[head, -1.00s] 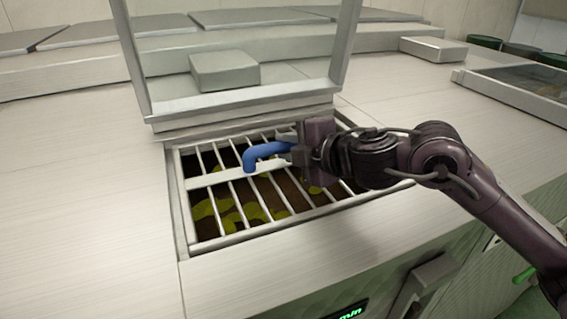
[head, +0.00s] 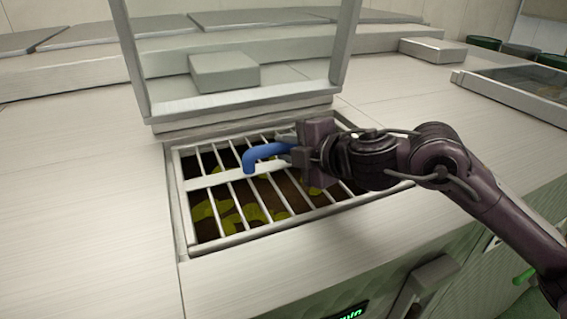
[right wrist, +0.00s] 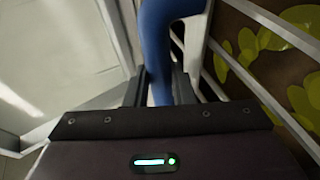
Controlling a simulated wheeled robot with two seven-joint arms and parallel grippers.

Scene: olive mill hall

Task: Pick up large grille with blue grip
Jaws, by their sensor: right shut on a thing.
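The large grille (head: 215,179) is a pale metal frame with several bars and a flat cross strip. It lies in or just over the rectangular opening in the counter; I cannot tell if it is raised. Its blue grip (head: 262,154) is a bent bar above the strip. My right gripper (head: 292,150) is shut on the right end of the blue grip and hides that end. In the right wrist view the blue grip (right wrist: 158,45) runs down between the two dark fingers, with grille bars to the right. My left gripper is not in view.
Dark contents with yellow-green pieces (head: 232,222) show under the bars. A raised framed lid (head: 240,107) with a grey block (head: 224,72) stands just behind the opening. Another framed opening (head: 520,92) is at the far right. The counter left of the opening is clear.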

